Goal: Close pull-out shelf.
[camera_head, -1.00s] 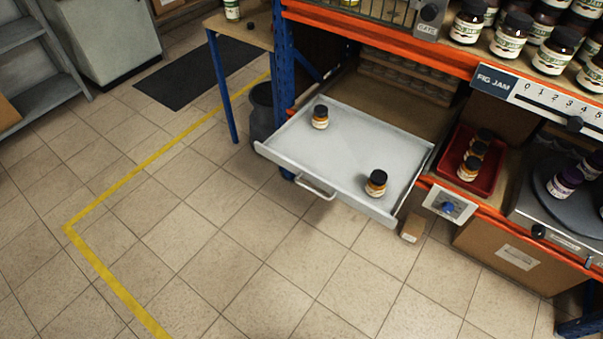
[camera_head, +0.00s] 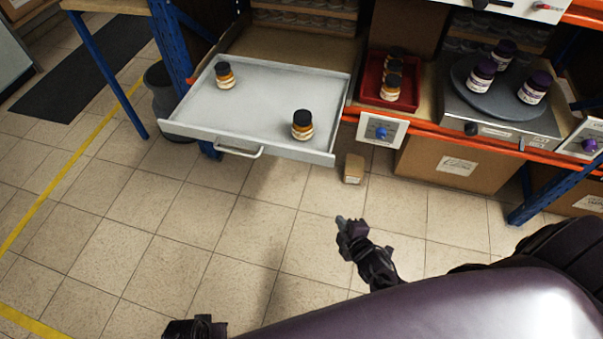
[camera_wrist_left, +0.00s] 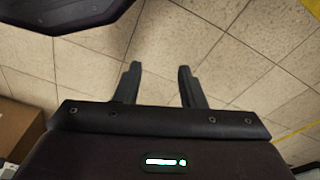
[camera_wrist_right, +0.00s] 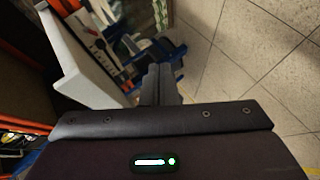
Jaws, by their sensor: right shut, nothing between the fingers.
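The pull-out shelf (camera_head: 262,92) is a light grey tray, extended from the blue and orange rack in the head view. Its bar handle (camera_head: 238,152) is on the front face. Two amber jars with dark lids stand upright on it, one at the back left (camera_head: 225,76) and one at the front right (camera_head: 302,126). My right gripper (camera_head: 342,222) is shut and empty, in front of the shelf and to its right, apart from it. Its closed fingers show in the right wrist view (camera_wrist_right: 160,70), beside a pale panel. My left gripper (camera_wrist_left: 160,70) is open and empty over floor tiles.
A red tray (camera_head: 371,96) with amber jars and a turntable (camera_head: 490,100) with purple-lidded jars sit right of the shelf. A small box (camera_head: 354,168) lies on the floor below. A dark bin (camera_head: 165,100) stands left of the shelf. Floor in front is clear.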

